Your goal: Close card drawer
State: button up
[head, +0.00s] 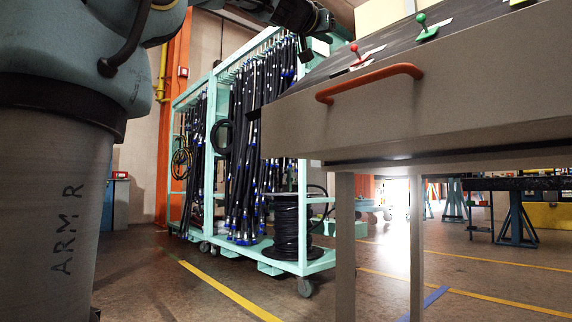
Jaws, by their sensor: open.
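The card drawer (460,110) is a grey front with a red-orange bar handle (370,82), at the right of the head view. It belongs to a grey table-like unit on slim legs. I cannot tell from this angle how far the drawer stands out. My gripper (316,44) is dark and small at the top middle, above and left of the handle and apart from it in the picture. It is open, and no object shows in it. The inside of the drawer is hidden.
A red-knobbed lever (355,50) and a green-knobbed lever (425,28) stand above the drawer front. A mint-green wheeled rack (318,266) with black hoses stands behind on the left. Blue trestles (516,220) stand at the far right. Open floor (150,285) lies at the front left.

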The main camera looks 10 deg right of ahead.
aim_at(502, 83)
jog(key=k+j, duration=0.2)
jog(key=j, duration=0.2)
jog(key=k+j, duration=0.2)
jog(key=j, duration=0.2)
jog(key=k+j, duration=0.2)
jog(key=j, duration=0.15)
